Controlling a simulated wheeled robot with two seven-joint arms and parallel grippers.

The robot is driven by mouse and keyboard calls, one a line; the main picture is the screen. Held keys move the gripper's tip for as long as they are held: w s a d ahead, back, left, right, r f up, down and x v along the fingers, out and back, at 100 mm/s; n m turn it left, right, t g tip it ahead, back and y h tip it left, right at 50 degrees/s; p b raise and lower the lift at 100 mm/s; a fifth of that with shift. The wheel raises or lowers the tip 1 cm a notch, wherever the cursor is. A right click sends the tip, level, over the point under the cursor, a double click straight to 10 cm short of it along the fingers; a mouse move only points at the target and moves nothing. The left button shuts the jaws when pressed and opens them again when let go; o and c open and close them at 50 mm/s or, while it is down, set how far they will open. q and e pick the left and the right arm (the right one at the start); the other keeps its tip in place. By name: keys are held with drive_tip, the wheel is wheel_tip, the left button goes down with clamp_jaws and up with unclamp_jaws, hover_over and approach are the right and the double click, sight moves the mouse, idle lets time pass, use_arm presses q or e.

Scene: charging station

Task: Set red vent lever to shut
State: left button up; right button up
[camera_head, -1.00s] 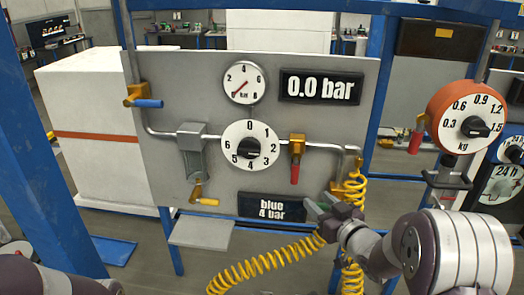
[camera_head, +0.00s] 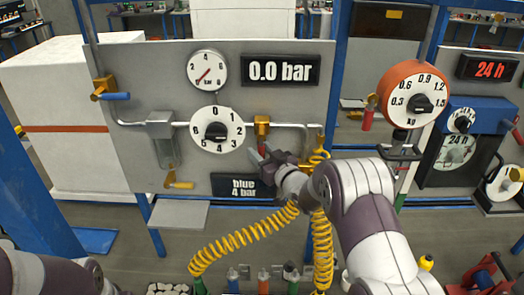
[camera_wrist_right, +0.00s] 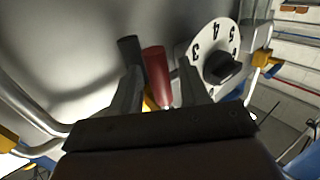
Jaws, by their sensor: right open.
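The red vent lever (camera_head: 261,148) hangs down from a yellow valve body (camera_head: 262,124) on the pipe, right of the white dial. My right gripper (camera_head: 263,158) is at the lever and hides its lower part in the head view. In the right wrist view the red handle (camera_wrist_right: 156,75) stands between the two open fingers of the right gripper (camera_wrist_right: 160,70). I cannot tell whether a finger touches it. Of my left arm only a link shows at the lower left; its gripper is out of view.
The dial (camera_head: 217,130) is left of the lever, and a yellow coiled hose (camera_head: 245,236) hangs below right. A blue-handled lever (camera_head: 112,95) and a yellow-handled one (camera_head: 180,184) are further left. The pressure display (camera_head: 281,70) reads 0.0 bar.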

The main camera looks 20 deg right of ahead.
drive_tip(key=shift+w+a, duration=0.1)
drive_tip(key=shift+w, duration=0.05)
drive_tip(key=shift+w+f, duration=0.1)
clamp_jaws()
